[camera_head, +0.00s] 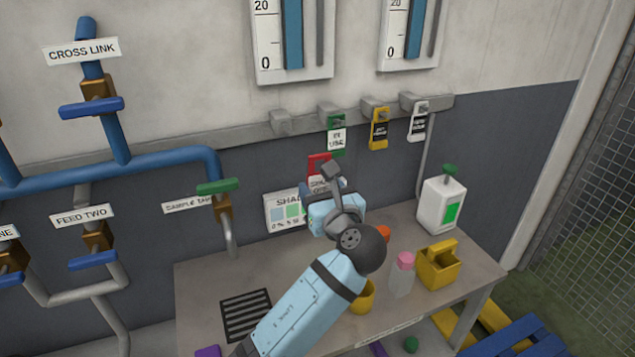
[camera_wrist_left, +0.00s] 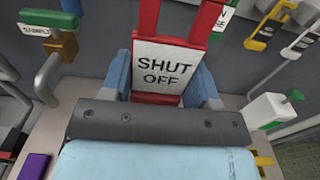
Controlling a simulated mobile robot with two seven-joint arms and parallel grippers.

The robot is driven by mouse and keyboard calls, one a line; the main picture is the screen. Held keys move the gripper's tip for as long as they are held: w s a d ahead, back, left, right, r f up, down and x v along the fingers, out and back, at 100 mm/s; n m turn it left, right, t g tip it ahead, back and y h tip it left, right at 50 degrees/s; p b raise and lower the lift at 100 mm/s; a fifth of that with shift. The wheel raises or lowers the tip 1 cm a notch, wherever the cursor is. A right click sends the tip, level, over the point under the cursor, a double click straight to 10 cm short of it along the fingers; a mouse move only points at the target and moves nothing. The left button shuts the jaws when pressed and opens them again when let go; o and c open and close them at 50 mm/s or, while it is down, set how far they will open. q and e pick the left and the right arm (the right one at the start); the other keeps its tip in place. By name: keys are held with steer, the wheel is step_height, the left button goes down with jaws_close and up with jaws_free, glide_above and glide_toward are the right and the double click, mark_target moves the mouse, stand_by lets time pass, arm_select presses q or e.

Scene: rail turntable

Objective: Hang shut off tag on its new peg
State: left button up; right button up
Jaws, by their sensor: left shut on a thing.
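The red shut off tag (camera_head: 319,163) with its white label is in the head view, in front of the dark wall below the peg rail. It fills the top middle of the left wrist view (camera_wrist_left: 168,62), its "SHUT OFF" words upright. My left gripper (camera_wrist_left: 162,88) is shut on the tag's lower part, one blue finger on each side. In the head view my left wrist hides much of the gripper and tag. The peg rail (camera_head: 225,137) runs along the wall. Its leftmost peg (camera_head: 283,122) is bare. My right gripper is not in view.
A green "IN USE" tag (camera_head: 336,138), a yellow tag (camera_head: 379,128) and a white-and-black tag (camera_head: 418,121) hang on the other pegs. A white jug (camera_head: 440,207), pink-capped bottle (camera_head: 402,275) and yellow caddy (camera_head: 438,268) stand on the bench (camera_head: 475,262). Blue pipes (camera_head: 150,165) are at left.

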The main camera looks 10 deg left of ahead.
mark_target(320, 191)
arm_select(q)
steer(key=shift+r+p+v, duration=0.2)
steer(key=shift+p+v, duration=1.05)
steer(key=shift+v, duration=0.7)
steer(key=shift+s+d, duration=0.15)
steer(key=shift+s, duration=0.05)
steer(key=shift+f, duration=0.1)
